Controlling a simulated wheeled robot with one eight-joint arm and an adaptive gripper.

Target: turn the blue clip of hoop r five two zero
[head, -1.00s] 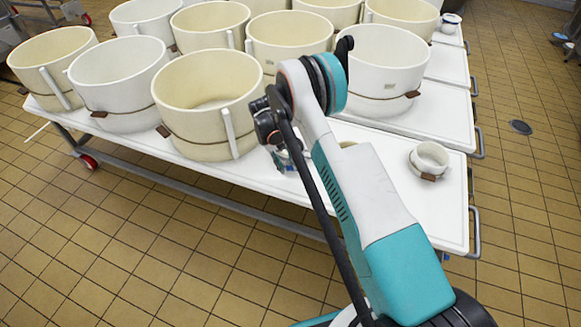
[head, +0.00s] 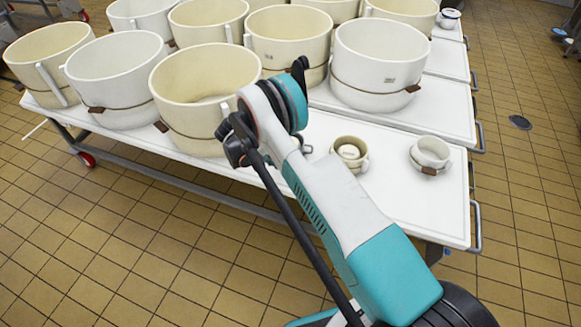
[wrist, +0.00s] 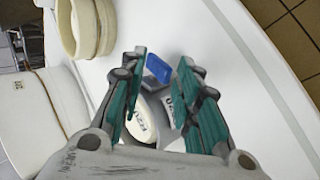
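The blue clip (wrist: 158,69) shows in the wrist view just beyond and between the tips of my gripper (wrist: 165,72). The teal fingers stand apart. I cannot tell whether either finger touches the clip. A small white hoop lies between the fingers with a pale oval label (wrist: 140,118) and dark lettering on its wall (wrist: 172,106). The full lettering is not readable, and the fingers cover part of the hoop. In the head view my arm hides the gripper and the clip.
A small cream hoop (head: 350,152) and a small white hoop (head: 430,154) with a brown clip stand on the white table (head: 400,210). Several large hoops, such as a cream one (head: 205,95) and a white one (head: 378,65), crowd the table behind. The table's front right is clear.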

